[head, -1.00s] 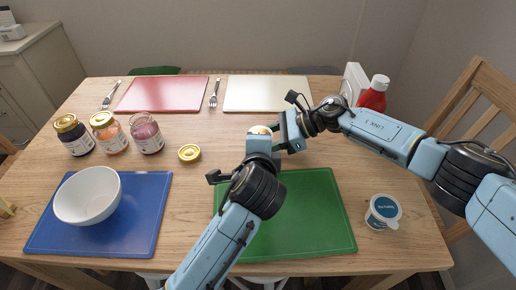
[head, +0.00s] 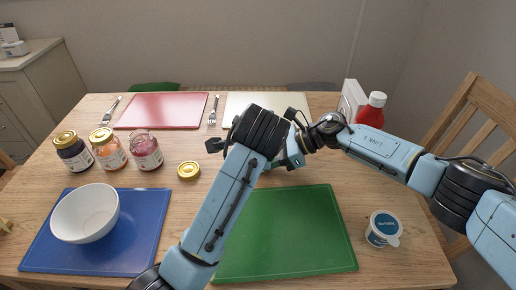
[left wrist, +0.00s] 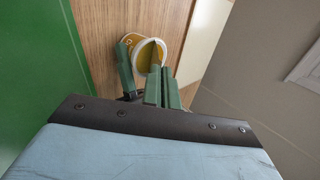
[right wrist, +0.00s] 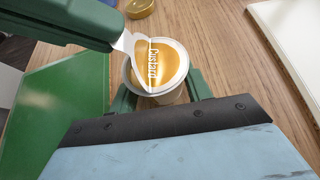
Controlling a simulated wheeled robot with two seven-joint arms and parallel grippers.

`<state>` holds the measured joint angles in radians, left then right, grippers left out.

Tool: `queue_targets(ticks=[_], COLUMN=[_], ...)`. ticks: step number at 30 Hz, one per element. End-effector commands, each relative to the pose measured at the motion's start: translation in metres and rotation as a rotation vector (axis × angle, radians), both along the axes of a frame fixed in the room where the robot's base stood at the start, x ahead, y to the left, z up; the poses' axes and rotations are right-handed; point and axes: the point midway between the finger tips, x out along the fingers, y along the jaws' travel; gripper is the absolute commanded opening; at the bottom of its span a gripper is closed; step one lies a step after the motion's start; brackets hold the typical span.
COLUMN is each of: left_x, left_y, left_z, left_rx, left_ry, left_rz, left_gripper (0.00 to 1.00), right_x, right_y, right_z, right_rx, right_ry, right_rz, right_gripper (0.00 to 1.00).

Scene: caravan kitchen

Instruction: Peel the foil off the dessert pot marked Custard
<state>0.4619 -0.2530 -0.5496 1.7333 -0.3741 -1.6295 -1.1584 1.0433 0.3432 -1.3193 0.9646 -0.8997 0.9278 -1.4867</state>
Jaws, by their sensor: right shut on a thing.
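The Custard pot (right wrist: 160,98) is a small white pot with a gold foil lid (right wrist: 170,66) marked "Custard". It looks upright in the right wrist view. My right gripper (right wrist: 158,88) is shut around its sides. My left gripper (left wrist: 161,72) has its fingers together at the foil's pale tab (right wrist: 128,42), at the pot's rim. The foil is lifted and bent at the tab side; how far it is loose I cannot tell. The pot also shows in the left wrist view (left wrist: 147,62). In the head view my left arm hides the pot and left fingertips.
Another white pot (head: 383,230) with a blue lid stands right of the green mat (head: 300,235). A white bowl (head: 75,215) is on the blue mat (head: 130,255). Several jars (head: 110,150) and a gold lid (head: 188,170) stand left. A red bottle (head: 372,110) is behind my right arm.

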Motion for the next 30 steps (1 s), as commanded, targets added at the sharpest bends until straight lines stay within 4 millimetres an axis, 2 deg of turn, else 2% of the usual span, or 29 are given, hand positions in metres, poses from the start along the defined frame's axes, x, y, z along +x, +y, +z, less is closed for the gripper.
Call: queue_targets(ticks=[30], left_x=[0.040], left_y=[-0.004], left_z=[0.033], left_rx=[-0.001], left_ry=[-0.002], left_rz=[0.000], left_gripper=[0.00], right_x=[-0.001], right_y=[0.000], right_z=[-0.001], right_rx=[-0.001], right_ry=[0.001], right_rz=[0.002], right_gripper=[0.29])
